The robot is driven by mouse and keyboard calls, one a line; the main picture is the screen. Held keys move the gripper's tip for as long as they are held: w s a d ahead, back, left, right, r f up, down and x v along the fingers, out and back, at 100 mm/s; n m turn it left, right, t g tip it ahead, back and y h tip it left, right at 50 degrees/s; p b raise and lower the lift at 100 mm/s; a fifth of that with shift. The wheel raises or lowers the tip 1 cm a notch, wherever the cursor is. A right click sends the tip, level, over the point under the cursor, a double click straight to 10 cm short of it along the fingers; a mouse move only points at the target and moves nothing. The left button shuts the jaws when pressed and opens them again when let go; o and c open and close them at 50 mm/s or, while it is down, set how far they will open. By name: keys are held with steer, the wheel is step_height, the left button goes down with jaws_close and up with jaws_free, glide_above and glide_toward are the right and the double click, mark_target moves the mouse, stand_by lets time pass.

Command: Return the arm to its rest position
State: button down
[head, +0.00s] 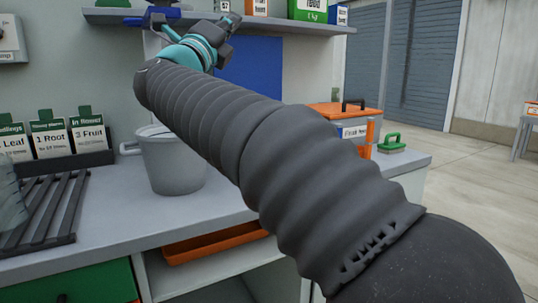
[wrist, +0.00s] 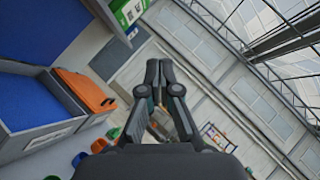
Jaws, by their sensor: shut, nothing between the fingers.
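My arm (head: 250,145) reaches from the lower right up and left across the head view, in a dark ribbed sleeve. Its teal wrist (head: 200,46) is raised in front of the wall, near the upper shelf. In the wrist view my gripper (wrist: 159,64) has its two dark fingers together at the tips, with nothing between them. The fingertips are hard to make out in the head view. The wrist view is tilted, showing walls and roof structure beyond the fingers.
A grey bucket (head: 172,164) stands on the bench under my arm. Label cards (head: 50,138) and a dark slatted rack (head: 45,212) are at left. An orange-lidded box (head: 343,111) and green brush (head: 391,144) are at right. The shelf (head: 290,24) is above; open floor (head: 465,190) lies right.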

steer(key=s+d+f+n+g+y, duration=0.25)
steer(key=d+f+n+y, duration=0.2)
steer(key=f+n, duration=0.4)
steer(key=s+d+f+n+g+y, duration=0.2)
steer(key=s+d+f+n+y, duration=0.15)
steer(key=f+n+y, duration=0.4)
steer(key=s+d+f+n+g+y, duration=0.3)
steer(key=f+n, duration=0.6)
steer(key=n, duration=0.1)
steer(key=s+d+f+n+g+h, duration=0.1)
steer(key=s+d+f+g, duration=0.2)
steer(key=s+f, duration=0.4)
steer(key=s+d+f+n+g+h, duration=0.1)
steer(key=s+d+f+g+h, duration=0.1)
steer(key=s+d+f, duration=0.3)
steer(key=s+d+f+n+g+h+p, duration=0.1)
steer(key=s+d+f+n+g, duration=0.1)
steer(key=s+f, duration=0.7)
step_height(320, 180, down, 4)
steer(key=shift+s+d+g+h, duration=0.2)
steer(key=shift+d+g+h, duration=0.2)
steer(key=shift+d+g, duration=0.6)
